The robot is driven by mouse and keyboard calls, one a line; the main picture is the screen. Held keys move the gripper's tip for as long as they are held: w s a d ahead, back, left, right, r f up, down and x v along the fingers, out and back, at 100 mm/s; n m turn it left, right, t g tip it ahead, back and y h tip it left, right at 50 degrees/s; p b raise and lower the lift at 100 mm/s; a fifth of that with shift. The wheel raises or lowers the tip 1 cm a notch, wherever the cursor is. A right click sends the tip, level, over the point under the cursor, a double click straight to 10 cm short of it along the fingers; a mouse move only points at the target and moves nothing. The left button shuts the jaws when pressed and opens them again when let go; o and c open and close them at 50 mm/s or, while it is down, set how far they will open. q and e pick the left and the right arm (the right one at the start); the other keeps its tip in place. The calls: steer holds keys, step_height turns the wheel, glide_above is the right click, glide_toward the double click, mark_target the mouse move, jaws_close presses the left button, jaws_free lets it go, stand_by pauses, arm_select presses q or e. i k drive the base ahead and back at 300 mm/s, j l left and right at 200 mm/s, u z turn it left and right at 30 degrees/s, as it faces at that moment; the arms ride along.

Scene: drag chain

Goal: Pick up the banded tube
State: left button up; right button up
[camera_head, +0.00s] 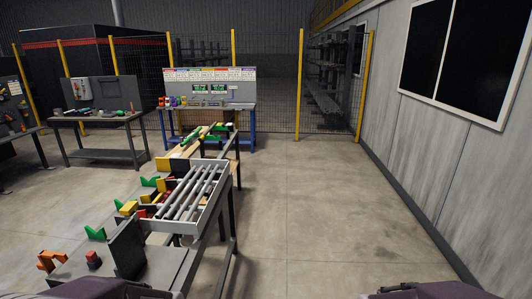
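I cannot single out the banded tube with certainty. A long green piece with dark parts (193,134) lies on the far end of the narrow work line, too small to tell if it is banded. Grey parallel bars (197,190) span a light-rimmed frame (222,186) on the nearer part of the line. Neither gripper is in view. Only dark purple parts of my own body show at the bottom left and bottom right edges.
The work line carries green brackets (95,233), a red button (93,258), an orange part (51,261) and a dark upright plate (127,249). A blue-legged bench (250,128) stands behind; a grey bench (101,119) stands left. Floor (310,210) to the right is clear up to the wall.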

mark_target(209, 131)
steer(key=i+u, duration=0.1)
steer(key=i, duration=0.4)
steer(key=i+l+u, duration=0.1)
steer(key=i, duration=0.4)
steer(key=i+l+u, duration=0.1)
steer(key=i, duration=0.4)
steer(key=i+l+u, duration=0.1)
steer(key=i, duration=0.4)
steer(key=i+l+u, duration=0.1)
steer(key=i+l, duration=0.2)
steer(key=i, duration=0.15)
steer(key=i+l+u, duration=1.4)
steer(key=l, duration=0.25)
steer(key=i+l+u, duration=0.15)
steer(key=l+u, duration=0.2)
steer(key=l, duration=0.25)
steer(key=i+l+u, duration=0.1)
steer(key=l+u, duration=0.25)
steer(key=l, duration=0.3)
steer(key=l+u, duration=0.35)
steer(key=l, duration=0.3)
steer(key=l+u, duration=0.35)
steer(key=l, duration=0.3)
steer(key=i+l+u, duration=0.25)
steer(key=l, duration=0.15)
steer(key=l+u, duration=0.3)
steer(key=l, duration=0.1)
